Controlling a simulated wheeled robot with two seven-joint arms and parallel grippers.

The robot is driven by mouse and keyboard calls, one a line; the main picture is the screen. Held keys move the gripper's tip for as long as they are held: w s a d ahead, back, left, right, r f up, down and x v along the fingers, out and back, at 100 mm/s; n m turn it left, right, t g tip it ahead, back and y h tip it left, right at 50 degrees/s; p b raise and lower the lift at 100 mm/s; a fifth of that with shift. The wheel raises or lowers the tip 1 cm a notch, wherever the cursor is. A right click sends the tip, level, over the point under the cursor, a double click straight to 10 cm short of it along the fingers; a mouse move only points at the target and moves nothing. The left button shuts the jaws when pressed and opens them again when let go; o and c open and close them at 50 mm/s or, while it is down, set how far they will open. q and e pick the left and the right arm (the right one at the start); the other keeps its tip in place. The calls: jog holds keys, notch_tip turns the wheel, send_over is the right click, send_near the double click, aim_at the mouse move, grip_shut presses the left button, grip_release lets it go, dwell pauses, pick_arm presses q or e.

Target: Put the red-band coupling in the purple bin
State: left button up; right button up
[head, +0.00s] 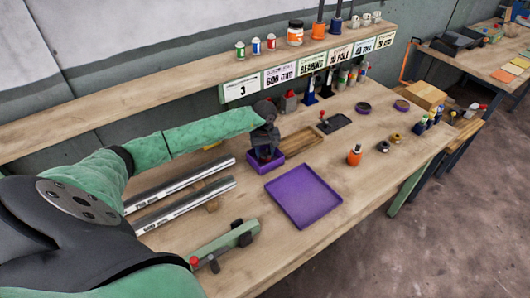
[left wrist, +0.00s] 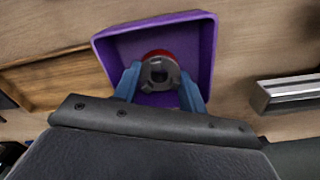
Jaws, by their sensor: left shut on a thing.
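My left gripper (head: 265,152) points down over the small purple bin (head: 252,165), which stands on the bench just left of a flat purple tray. In the left wrist view the blue fingers (left wrist: 159,85) are shut on the red-band coupling (left wrist: 160,72), a dark round part with a hole and a red band at its far side. The coupling is within the outline of the purple bin (left wrist: 207,50). I cannot tell whether it touches the bin floor. In the head view the coupling is hidden by the gripper and bin wall. My right gripper is not in view.
The shallow purple tray (head: 303,196) lies empty in front. A wooden tray (head: 302,140) is close behind the bin. Metal rails (head: 185,205) lie to the left, a green clamp-like tool (head: 225,243) at the front.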

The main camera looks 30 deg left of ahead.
pick_arm(q)
jog(key=shift+f, duration=0.75)
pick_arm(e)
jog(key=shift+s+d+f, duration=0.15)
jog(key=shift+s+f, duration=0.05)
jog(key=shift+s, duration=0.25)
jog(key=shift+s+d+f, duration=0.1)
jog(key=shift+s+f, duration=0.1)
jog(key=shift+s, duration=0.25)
pick_arm(q)
jog(key=shift+f, duration=0.1)
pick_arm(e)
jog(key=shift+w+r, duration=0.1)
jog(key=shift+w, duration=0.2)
pick_arm(q)
jog(key=o, duration=1.1)
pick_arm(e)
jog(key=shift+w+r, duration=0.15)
pick_arm(q)
jog(key=shift+o, duration=0.2)
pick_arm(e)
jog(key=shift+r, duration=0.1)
